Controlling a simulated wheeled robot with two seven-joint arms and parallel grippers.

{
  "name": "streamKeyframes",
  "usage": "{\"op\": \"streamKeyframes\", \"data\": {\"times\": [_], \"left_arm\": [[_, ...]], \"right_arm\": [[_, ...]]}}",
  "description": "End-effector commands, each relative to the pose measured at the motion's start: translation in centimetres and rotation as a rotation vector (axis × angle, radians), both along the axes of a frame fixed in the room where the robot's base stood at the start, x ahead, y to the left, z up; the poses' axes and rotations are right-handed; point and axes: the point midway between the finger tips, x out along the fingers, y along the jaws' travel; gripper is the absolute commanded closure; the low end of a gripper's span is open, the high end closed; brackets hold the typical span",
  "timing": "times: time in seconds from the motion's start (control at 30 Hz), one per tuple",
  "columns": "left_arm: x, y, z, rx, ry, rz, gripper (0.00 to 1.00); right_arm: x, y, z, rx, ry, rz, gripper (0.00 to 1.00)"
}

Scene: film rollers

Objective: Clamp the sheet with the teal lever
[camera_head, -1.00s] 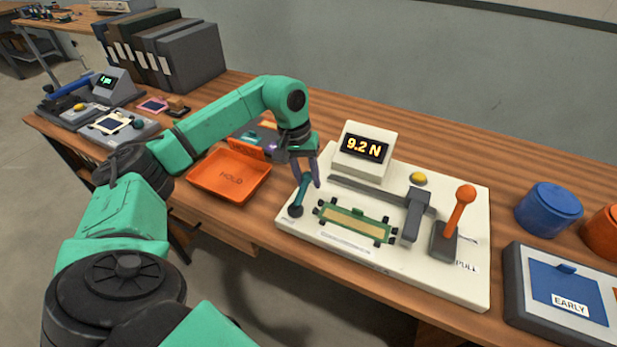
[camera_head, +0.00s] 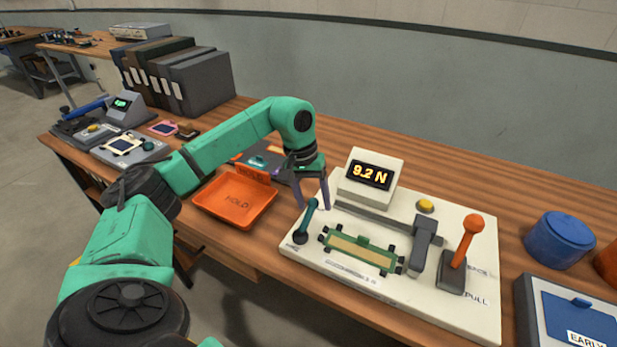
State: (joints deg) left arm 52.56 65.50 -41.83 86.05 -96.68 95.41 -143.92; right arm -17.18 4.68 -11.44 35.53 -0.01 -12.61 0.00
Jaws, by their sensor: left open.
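The teal lever (camera_head: 307,219) stands near the left front corner of the cream tester base (camera_head: 452,298), leaning slightly right from a dark pivot. The sheet, a tan strip in a green frame (camera_head: 362,250), lies flat on the base just right of the lever. My left gripper (camera_head: 312,206) is open and points down at the lever. Its two fingers show on either side of the lever's top; contact cannot be told. My right gripper is not in view.
The display (camera_head: 369,175) reads 9.2 N behind the sheet. An orange-knobbed lever (camera_head: 466,242) and a grey arm (camera_head: 424,247) stand to the right. An orange HOLD tray (camera_head: 235,202) is left of the base. A blue round container (camera_head: 558,240) is far right.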

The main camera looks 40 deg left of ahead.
Motion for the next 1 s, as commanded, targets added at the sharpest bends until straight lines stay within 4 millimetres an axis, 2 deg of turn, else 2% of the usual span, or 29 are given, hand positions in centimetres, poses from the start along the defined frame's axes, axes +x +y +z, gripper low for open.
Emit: {"op": "streamKeyframes", "data": {"times": [0.4,0.5,0.63,1.0], "left_arm": [[-0.7,1.8,10.5,-0.001,-0.006,-0.001,0.34],[-0.8,2.1,12.1,-0.001,-0.003,-0.001,0.34],[-0.9,2.2,12.8,0.000,0.000,-0.001,0.34],[-0.9,2.2,12.8,0.000,0.000,-0.001,0.34]], "right_arm": [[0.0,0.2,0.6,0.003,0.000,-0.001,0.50],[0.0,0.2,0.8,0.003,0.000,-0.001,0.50],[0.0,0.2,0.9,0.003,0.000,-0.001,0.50],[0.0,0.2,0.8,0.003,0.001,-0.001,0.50]]}}
